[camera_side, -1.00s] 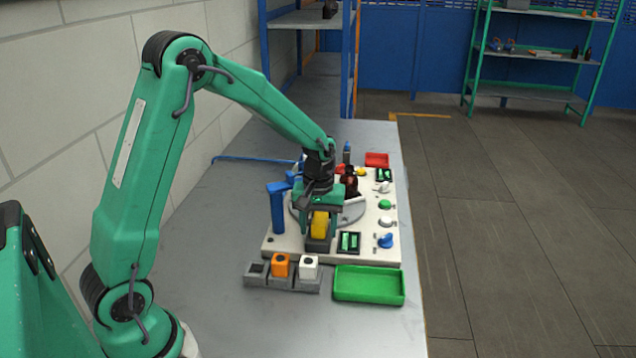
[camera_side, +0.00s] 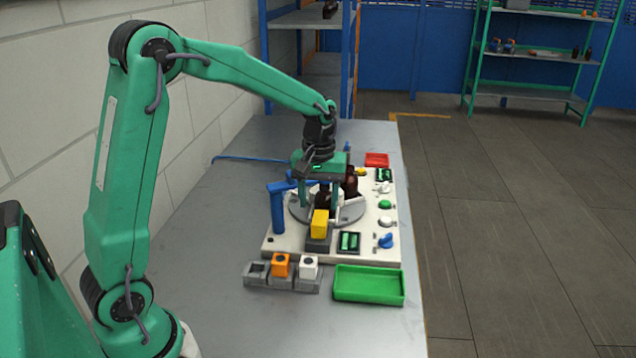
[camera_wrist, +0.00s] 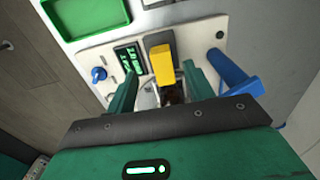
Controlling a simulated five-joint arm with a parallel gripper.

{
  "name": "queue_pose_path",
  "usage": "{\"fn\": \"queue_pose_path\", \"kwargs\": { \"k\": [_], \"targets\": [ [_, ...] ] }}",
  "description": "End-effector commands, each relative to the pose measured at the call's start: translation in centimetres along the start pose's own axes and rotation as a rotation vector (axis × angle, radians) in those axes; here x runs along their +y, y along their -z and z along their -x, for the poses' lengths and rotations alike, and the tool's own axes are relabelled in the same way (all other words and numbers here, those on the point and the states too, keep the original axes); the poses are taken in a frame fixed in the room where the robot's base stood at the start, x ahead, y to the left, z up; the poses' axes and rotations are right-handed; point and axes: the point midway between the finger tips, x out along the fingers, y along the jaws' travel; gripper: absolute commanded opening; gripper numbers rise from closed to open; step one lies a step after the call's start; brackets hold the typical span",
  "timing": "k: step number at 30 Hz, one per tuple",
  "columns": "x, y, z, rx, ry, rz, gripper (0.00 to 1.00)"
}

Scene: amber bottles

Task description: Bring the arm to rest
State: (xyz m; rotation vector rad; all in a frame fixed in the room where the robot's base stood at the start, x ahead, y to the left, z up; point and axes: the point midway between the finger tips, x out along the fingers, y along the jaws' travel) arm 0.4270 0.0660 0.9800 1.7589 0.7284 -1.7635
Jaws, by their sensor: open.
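My gripper (camera_side: 321,199) is above the round grey turntable (camera_side: 353,213) on the white panel, pointing down. Its two fingers are apart, and they also show in the wrist view (camera_wrist: 160,92). Dark amber bottles (camera_side: 350,184) stand on the turntable behind and between the fingers in the side view. Part of them is hidden. A yellow block (camera_side: 320,223) sits on a grey stand in front of the gripper; it also shows beyond the fingers in the wrist view (camera_wrist: 162,65). I cannot tell whether the fingers touch a bottle.
A blue post with an arm (camera_side: 278,208) stands left of the turntable. A green tray (camera_side: 368,284) and grey holders with an orange (camera_side: 280,265) and a white block (camera_side: 309,267) lie in front. A red tray (camera_side: 377,159) is at the back.

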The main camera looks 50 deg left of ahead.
Motion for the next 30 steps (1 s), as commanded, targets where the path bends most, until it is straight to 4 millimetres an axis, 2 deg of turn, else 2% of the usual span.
{"fn": "queue_pose_path", "kwargs": {
  "k": [11,17,30],
  "targets": [
    [0.0,-0.1,0.2,0.003,-0.002,-0.005,0.53],
    [-0.3,-1.1,1.5,0.025,-0.018,-0.045,0.53],
    [-2.6,-6.8,6.9,0.148,-0.091,-0.266,0.53]
  ]
}}
